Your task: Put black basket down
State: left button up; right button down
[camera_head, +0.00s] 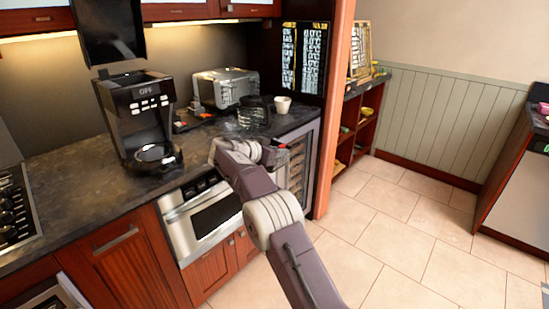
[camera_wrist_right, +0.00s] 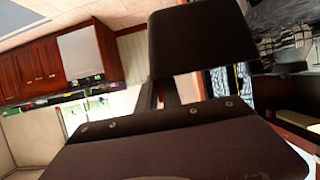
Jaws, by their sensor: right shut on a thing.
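The black basket (camera_head: 254,112) is a dark wire basket at the right end of the counter, between the toaster and the white cup. It also shows in part at the right side of the right wrist view (camera_wrist_right: 242,88). My right gripper (camera_head: 272,156) reaches over the counter's front edge, just in front of the basket, and is shut on it. The grip point itself is hidden by my own arm and fingers. I cannot tell whether the basket's bottom touches the counter. My left gripper is not in view.
The counter (camera_head: 80,177) holds a coffee machine (camera_head: 137,108), a silver toaster (camera_head: 226,87) and a white cup (camera_head: 283,104) close beside the basket. A microwave drawer (camera_head: 205,216) is below the counter. Tiled floor (camera_head: 400,230) is clear at the right.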

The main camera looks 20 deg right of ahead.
notch_tip(320, 180, up, 13)
jog(key=p, duration=1.3)
jog(key=shift+r, duration=0.15)
jog(key=shift+w, duration=0.1)
